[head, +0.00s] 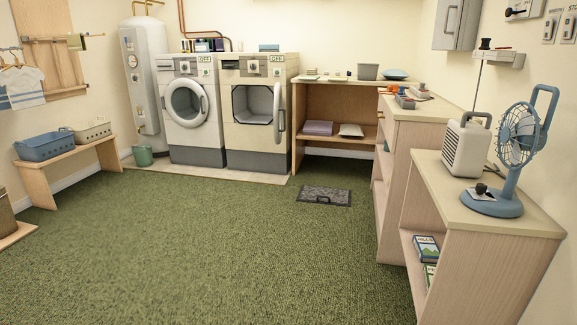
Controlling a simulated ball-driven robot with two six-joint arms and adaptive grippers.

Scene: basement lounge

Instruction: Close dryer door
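Two front-loading machines stand side by side at the back wall in the head view. The right machine, which looks like the dryer (257,141), is cream with a dark grey base. Its opening (252,104) is uncovered and shows a grey interior. Its door (279,112) is swung open to the right and seen nearly edge-on, standing out from the front. The left machine (190,130) is white, and its round glass door (186,103) looks shut or nearly so. Neither of my grippers shows in this view.
Green carpet (200,240) lies open up to the machines, with a grey floor hatch or mat (324,196) right of centre. Shelf units (487,215) line the right side. A bench (72,155) and a green bucket (143,154) are at left.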

